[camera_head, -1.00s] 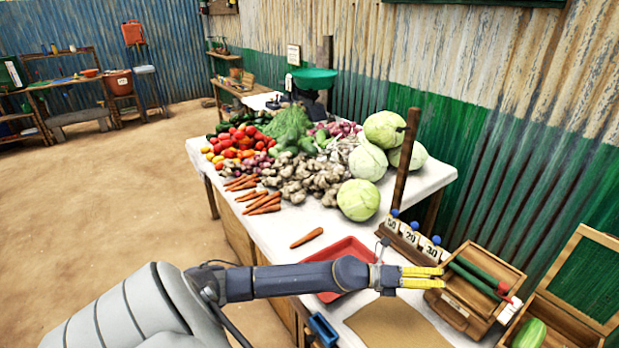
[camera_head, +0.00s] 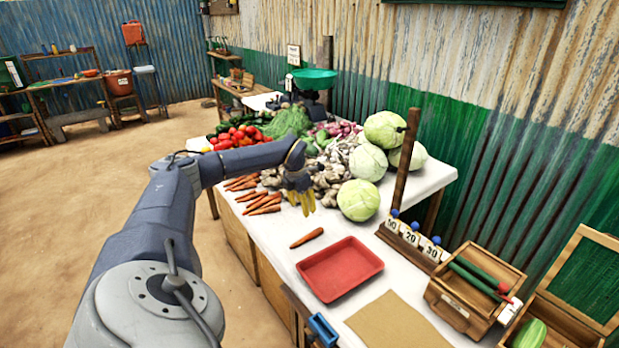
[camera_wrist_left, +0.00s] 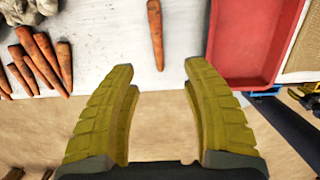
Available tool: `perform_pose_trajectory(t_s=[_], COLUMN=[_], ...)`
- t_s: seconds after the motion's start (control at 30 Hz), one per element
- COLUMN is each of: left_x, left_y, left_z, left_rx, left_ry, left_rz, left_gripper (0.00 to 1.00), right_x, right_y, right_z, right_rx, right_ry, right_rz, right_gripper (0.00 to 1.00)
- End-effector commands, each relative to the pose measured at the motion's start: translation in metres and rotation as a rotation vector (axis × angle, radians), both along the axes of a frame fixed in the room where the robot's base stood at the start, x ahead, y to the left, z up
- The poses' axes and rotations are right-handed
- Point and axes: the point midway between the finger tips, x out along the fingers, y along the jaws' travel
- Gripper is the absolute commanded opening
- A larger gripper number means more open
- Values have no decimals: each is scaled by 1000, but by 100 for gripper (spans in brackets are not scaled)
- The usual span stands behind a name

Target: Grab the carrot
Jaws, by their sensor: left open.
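A single carrot (camera_head: 307,238) lies alone on the white table, just left of the red tray (camera_head: 340,268). My left gripper (camera_head: 304,204) is above the table behind the carrot in the head view, with yellow fingers pointing down. In the left wrist view, the gripper (camera_wrist_left: 158,80) is open and empty. The lone carrot (camera_wrist_left: 156,32) shows there beyond the fingertips, roughly midway between them and apart from both. More carrots (camera_head: 264,204) lie in small groups at the table's left edge, and some show at the left of the wrist view (camera_wrist_left: 40,60). My right gripper is not in view.
Ginger (camera_head: 325,176), cabbages (camera_head: 358,200) and other vegetables are heaped behind the lone carrot. A post with number cards (camera_head: 411,236) and a wooden box (camera_head: 473,290) stand to the right. White tabletop around the lone carrot is clear.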

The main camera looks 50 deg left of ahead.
Motion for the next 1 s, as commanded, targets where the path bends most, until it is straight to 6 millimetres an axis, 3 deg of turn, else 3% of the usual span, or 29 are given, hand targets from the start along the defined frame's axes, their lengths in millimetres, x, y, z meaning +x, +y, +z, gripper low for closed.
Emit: perform_pose_trajectory(t_s=[0.17, 0.6, 1.0], left_x=[-1, 11, 15], left_y=[5, 3, 4], left_z=[-17, -94, -120], left_rx=[7, 5, 5], left_ry=[13, 11, 9], left_rz=[10, 10, 9], left_gripper=[48, 48, 48], right_x=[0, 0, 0], right_y=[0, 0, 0], right_z=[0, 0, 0], right_rx=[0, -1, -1], right_ry=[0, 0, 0], right_rz=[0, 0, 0], right_gripper=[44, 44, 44])
